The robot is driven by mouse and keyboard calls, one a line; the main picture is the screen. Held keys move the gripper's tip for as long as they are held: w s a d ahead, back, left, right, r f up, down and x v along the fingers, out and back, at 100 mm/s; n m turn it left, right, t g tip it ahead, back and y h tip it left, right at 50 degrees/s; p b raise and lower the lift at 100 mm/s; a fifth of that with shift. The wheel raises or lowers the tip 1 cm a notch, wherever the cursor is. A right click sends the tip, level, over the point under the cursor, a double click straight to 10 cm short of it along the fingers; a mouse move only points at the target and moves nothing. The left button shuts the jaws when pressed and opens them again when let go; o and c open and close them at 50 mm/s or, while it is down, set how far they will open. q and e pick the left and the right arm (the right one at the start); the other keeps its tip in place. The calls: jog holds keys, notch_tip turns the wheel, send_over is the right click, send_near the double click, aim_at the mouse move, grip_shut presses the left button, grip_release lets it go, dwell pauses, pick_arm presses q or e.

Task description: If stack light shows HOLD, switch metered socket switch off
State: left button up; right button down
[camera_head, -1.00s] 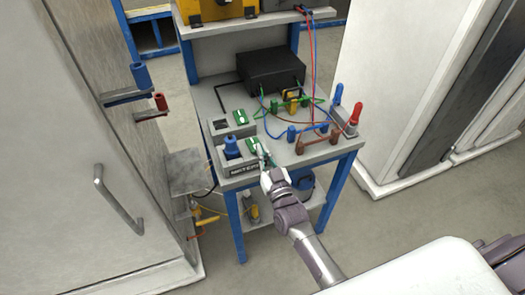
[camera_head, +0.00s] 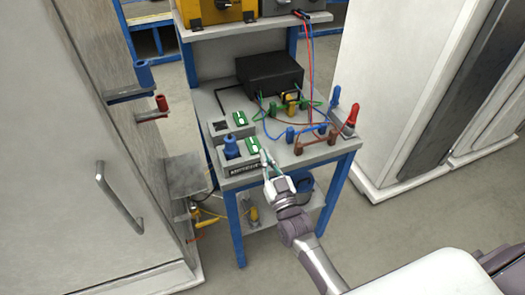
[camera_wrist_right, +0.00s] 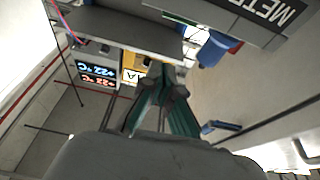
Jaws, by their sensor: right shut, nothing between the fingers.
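The metered socket (camera_head: 238,166) is a grey box with a dark label strip at the front left of the bench. A blue plug (camera_head: 231,147) stands in it. Its green switch (camera_head: 252,146) sits on the right side of its top; which way the switch is set is too small to tell. My right gripper (camera_head: 265,158) is shut and empty, just right of and in front of this switch, apparently apart from it. In the right wrist view, the shut fingers (camera_wrist_right: 168,82) are below the lettered label (camera_wrist_right: 268,12). No stack light shows. My left gripper is not in view.
A second grey socket (camera_head: 217,128) with another green switch (camera_head: 239,118) stands behind. A black box (camera_head: 270,74), coloured cables and a red-handled lever (camera_head: 351,119) occupy the bench. A cabinet (camera_head: 85,150) stands left. The wrist view shows a temperature display (camera_wrist_right: 98,75).

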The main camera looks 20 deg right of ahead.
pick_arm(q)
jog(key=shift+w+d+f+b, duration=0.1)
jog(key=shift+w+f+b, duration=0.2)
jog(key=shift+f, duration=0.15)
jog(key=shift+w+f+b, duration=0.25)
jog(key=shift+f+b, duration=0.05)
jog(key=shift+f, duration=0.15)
pick_arm(e)
jog(key=s+f, duration=0.3)
jog(key=s, duration=0.2)
jog(key=shift+s+d+f, duration=0.2)
jog(key=shift+s+f, duration=0.05)
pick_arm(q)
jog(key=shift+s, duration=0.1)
